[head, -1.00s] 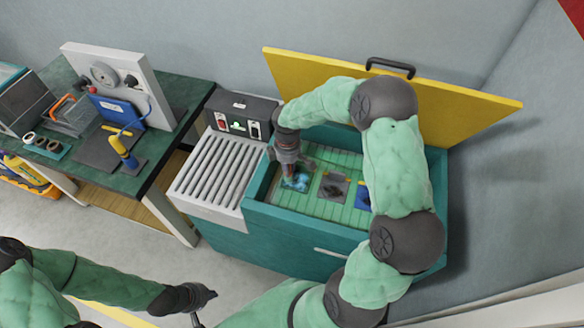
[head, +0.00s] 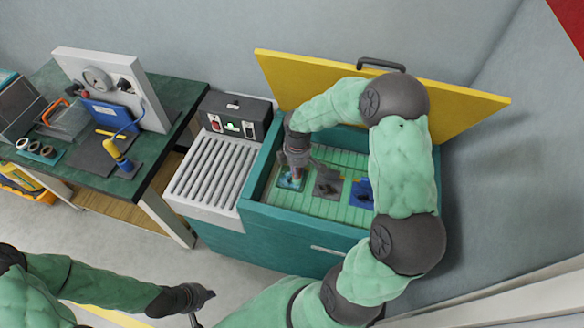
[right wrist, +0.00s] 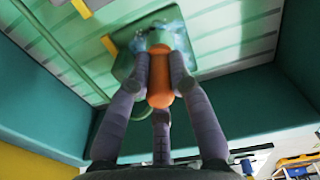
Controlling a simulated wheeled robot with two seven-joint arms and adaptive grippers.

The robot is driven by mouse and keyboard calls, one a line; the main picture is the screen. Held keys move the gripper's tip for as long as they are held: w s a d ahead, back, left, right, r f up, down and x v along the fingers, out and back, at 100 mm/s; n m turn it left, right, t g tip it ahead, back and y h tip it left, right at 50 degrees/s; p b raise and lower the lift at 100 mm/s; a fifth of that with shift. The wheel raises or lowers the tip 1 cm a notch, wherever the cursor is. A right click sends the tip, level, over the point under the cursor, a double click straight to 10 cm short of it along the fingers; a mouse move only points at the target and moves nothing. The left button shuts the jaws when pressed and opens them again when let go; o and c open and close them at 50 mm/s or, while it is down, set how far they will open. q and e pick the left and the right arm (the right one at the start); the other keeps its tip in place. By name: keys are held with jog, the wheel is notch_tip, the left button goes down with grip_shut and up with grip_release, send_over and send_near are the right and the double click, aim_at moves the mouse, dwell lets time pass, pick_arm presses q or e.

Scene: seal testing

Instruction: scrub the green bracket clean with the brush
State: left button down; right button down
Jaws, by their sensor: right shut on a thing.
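The green bracket (head: 289,183) lies on the ribbed floor of the open teal tub, at its left end. In the right wrist view the green bracket (right wrist: 125,64) is a flat plate with whitish-blue foam or smears around its middle. My right gripper (head: 296,168) is over it, pointing down. It is shut on the orange handle of the brush (right wrist: 160,82). The bristle end is at the bracket's face; whether it touches is hard to tell. My left gripper (head: 205,296) is low at the picture's lower left, away from the tub; its fingers are too small to read.
A grey bracket (head: 327,186) and a blue bracket (head: 362,193) lie right of the green one. The tub's teal wall (head: 290,222) surrounds them. The yellow lid (head: 450,95) stands open behind. A ribbed draining board (head: 210,178) and a green-topped bench are left.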

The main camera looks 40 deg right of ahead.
jog(key=shift+s+d, duration=0.3)
jog(key=shift+s, duration=0.25)
jog(key=shift+w+a+r, duration=0.1)
jog(key=shift+w+a, duration=0.35)
jog(key=shift+w, duration=0.2)
jog(key=shift+w+a, duration=0.45)
jog(key=shift+w, duration=0.2)
jog(key=shift+w+a, duration=0.9)
jog(key=shift+w, duration=0.25)
jog(key=shift+s+d+f, duration=0.1)
jog(key=shift+s+d, duration=0.4)
jog(key=shift+s, duration=0.15)
jog(key=shift+s+d+f, duration=0.1)
jog(key=shift+s+d, duration=0.35)
jog(key=shift+s, duration=0.2)
